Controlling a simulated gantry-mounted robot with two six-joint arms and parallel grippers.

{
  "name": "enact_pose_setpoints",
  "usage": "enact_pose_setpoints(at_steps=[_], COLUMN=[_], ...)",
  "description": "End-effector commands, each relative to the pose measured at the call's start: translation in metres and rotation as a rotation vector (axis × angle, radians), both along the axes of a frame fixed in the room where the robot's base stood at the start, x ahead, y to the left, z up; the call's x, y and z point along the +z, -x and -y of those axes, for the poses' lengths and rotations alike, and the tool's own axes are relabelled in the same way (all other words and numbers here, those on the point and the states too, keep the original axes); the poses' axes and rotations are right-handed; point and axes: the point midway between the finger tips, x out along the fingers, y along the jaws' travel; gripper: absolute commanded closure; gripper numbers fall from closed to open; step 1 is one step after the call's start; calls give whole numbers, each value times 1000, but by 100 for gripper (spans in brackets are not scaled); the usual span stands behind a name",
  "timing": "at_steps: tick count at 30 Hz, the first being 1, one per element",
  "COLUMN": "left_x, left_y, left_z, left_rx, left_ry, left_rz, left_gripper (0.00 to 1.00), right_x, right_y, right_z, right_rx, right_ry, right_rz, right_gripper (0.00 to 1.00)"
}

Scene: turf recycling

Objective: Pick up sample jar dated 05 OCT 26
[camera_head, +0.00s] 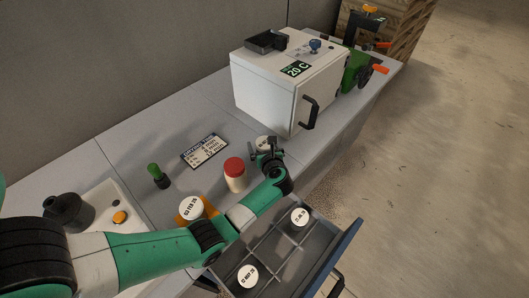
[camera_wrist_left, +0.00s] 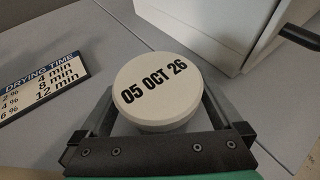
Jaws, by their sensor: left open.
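The sample jar dated 05 OCT 26 (camera_wrist_left: 155,88) has a round white lid and stands on the grey bench top. In the left wrist view it is between the two fingers of my left gripper (camera_wrist_left: 165,105), which is open. Whether the fingers touch its sides I cannot tell. In the head view the jar (camera_head: 264,142) shows only partly behind my left gripper (camera_head: 265,155), just in front of the white oven. My right gripper is in neither view.
A red-capped jar (camera_head: 235,174), a dark green-topped tool (camera_head: 158,176) and a drying-time sign (camera_head: 205,151) stand near. The white oven (camera_head: 285,85) is behind. A jar dated 03 FEB 26 (camera_head: 191,207) is left; an open drawer (camera_head: 318,262) holds two more dated jars.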

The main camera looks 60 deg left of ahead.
Motion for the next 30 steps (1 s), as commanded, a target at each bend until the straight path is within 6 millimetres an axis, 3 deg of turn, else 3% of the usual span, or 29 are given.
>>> enact_pose_setpoints(at_steps=[4,18,26,30], left_x=[1,1,2,13], left_y=[0,0,0,0], left_z=[0,1,1,1], left_rx=[0,0,0,0], left_ry=[0,0,-1,-1], left_rz=[0,0,0,1], left_gripper=[4,88,89,89], right_x=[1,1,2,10], right_y=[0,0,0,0], right_z=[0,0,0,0], right_rx=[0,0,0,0], right_ry=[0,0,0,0], right_rz=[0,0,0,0], right_gripper=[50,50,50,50])
